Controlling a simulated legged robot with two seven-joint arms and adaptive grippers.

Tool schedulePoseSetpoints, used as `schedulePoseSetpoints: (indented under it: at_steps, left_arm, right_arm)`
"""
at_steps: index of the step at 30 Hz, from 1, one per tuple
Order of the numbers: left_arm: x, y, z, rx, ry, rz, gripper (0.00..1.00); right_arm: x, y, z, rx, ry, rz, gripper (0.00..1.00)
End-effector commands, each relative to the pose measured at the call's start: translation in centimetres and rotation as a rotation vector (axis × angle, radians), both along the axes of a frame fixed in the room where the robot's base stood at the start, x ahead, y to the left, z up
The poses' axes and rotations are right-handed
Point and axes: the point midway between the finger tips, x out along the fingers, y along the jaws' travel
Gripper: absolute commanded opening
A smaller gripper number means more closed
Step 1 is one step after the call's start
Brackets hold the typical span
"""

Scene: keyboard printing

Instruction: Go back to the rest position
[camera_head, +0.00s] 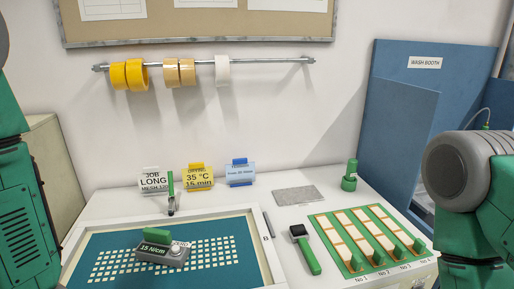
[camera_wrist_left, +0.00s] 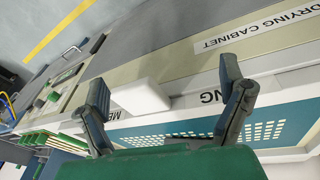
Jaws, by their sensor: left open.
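My left gripper (camera_wrist_left: 163,80) shows only in the left wrist view. Its two dark fingers are spread wide apart, with nothing visibly pinched between them. Behind the fingers are a pale block-like shape (camera_wrist_left: 140,94) and the blue printing screen (camera_wrist_left: 165,130) with rows of pale squares; I cannot tell how far off they are. In the head view green and grey parts of my arms show at the left and right edges, but neither gripper does. The screen (camera_head: 105,246) lies on the white bench, with a grey meter (camera_head: 163,255) marked 15 N/cm on it.
Green-handled tool (camera_head: 306,255) and green rack (camera_head: 352,268) with orange-edged strips sit at the bench's right. Grey pad (camera_head: 297,195), green container (camera_head: 349,180) and small signs (camera_head: 198,178) stand behind. Tape rolls (camera_head: 135,75) hang above. A drying cabinet label (camera_wrist_left: 250,30) shows in the wrist view.

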Motion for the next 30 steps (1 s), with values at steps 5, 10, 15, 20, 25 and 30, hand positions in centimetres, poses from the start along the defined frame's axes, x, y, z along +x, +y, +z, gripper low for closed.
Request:
schedulePoseSetpoints:
  at_steps: [5, 10, 15, 20, 25, 30]
  left_arm:
    - [-5.7, 0.5, -6.3, 0.022, 0.093, 0.050, 0.89]
    - [-10.0, 1.4, -9.6, 0.068, 0.143, 0.074, 0.89]
    - [-13.9, 2.5, -12.0, 0.123, 0.190, 0.083, 0.89]
    - [-14.3, 2.6, -14.7, 0.146, 0.184, 0.067, 0.89]
    - [-13.5, 2.3, -17.3, 0.151, 0.166, 0.041, 0.89]
    - [-12.8, 2.0, -19.8, 0.157, 0.148, 0.015, 0.89]
  right_arm:
    - [0.0, 0.0, 0.0, 0.000, -0.001, 0.000, 0.47]
    - [0.0, 0.0, 0.0, 0.000, -0.001, 0.000, 0.47]
    - [0.0, 0.0, 0.0, 0.000, 0.000, 0.000, 0.47]
    - [0.0, 0.0, -2.3, 0.000, -0.001, 0.000, 0.47]
    - [0.0, 0.0, -5.2, 0.000, 0.000, 0.000, 0.47]
    - [0.0, 0.0, -7.8, 0.000, 0.000, 0.000, 0.47]
